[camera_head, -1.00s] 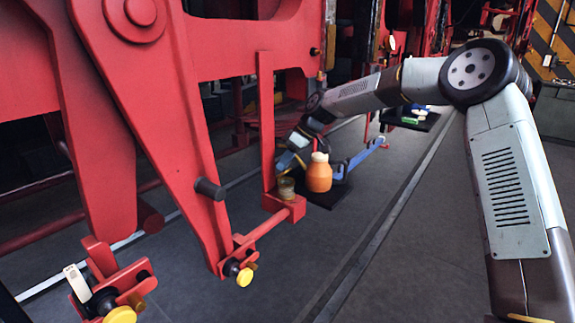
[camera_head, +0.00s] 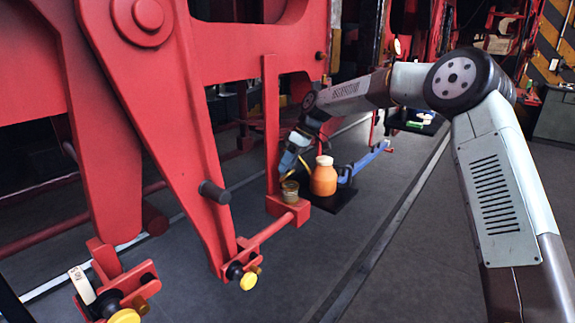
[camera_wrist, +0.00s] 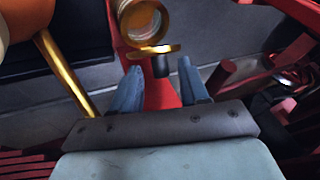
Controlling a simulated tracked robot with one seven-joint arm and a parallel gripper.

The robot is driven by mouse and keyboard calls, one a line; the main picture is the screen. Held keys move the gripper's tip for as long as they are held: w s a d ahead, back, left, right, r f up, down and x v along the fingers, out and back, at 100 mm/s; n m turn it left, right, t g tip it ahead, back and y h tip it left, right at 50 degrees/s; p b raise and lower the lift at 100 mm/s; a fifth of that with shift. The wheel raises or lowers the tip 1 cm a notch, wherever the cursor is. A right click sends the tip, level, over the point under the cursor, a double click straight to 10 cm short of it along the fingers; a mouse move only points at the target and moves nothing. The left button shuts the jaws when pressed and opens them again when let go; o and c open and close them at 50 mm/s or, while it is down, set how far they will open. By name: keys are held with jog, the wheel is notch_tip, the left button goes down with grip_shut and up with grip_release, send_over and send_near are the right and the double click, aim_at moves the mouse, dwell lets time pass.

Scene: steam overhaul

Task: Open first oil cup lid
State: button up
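The oil cup (camera_head: 290,194) is a small brass-rimmed cup on a red block at the foot of a red upright. In the wrist view the cup (camera_wrist: 143,22) shows its open round mouth. Its brass lid (camera_wrist: 153,51) stands nearly edge-on beside the mouth, with a dark knob (camera_wrist: 161,67) on the side toward me. My gripper (camera_wrist: 159,67) is open, its two blue fingers on either side of the knob with gaps visible. In the head view my gripper (camera_head: 289,167) is just above the cup, its fingertips hard to make out.
An orange bottle (camera_head: 323,178) with a pale cap stands right of the cup on a black mat (camera_head: 340,199), close to my gripper. A blue bar-shaped item (camera_head: 362,163) lies behind it. Red linkage (camera_head: 186,150) fills the left.

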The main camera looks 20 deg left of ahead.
jog(key=v, duration=1.3)
jog(key=shift+w+r, duration=0.15)
jog(key=shift+r, duration=0.15)
jog(key=shift+d, duration=0.2)
